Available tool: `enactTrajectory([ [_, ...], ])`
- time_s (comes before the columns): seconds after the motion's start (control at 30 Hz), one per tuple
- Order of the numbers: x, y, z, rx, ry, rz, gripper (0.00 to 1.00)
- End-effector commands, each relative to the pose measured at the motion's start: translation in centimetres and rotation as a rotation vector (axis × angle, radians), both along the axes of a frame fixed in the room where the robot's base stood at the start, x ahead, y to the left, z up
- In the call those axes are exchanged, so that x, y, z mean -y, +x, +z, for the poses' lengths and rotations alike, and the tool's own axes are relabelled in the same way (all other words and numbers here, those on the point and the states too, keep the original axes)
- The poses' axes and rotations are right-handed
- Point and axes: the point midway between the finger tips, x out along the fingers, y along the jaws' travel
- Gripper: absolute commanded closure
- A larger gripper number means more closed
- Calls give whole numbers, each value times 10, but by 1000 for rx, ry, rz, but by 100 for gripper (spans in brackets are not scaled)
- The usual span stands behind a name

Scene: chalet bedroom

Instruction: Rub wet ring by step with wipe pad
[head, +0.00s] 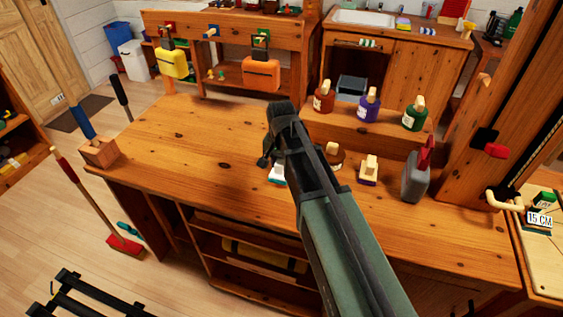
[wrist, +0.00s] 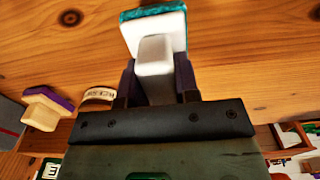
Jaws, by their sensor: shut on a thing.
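The wipe pad (wrist: 152,30), a white block with a teal face and a pale handle, is in my gripper (wrist: 156,78) in the wrist view. The two dark fingers are shut on its handle. In the head view, the pad (head: 278,175) shows partly below my gripper (head: 268,161), close over the wooden worktop; I cannot tell if it touches. The step (head: 345,127) is a raised wooden ledge at the worktop's back right, bearing red, purple and green bottles. I cannot make out a wet ring in either view; my arm covers part of the worktop.
A purple-based pad with a cream handle (head: 369,170) and a grey can-like object (head: 416,178) stand right of my arm. A brown object (head: 333,154) is close beside it. Yellow (head: 173,64) and orange (head: 262,75) pouches hang at the back.

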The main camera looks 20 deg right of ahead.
Motion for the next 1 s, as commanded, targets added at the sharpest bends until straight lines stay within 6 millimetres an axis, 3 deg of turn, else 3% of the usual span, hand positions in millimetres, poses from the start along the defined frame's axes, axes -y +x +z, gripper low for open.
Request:
enactTrajectory([
  [0.13,0,0,-19,0,0,0,89],
  [0.57,-17,-34,-13,0,0,-8,89],
  [1.0,-1,0,-13,0,0,-1,89],
])
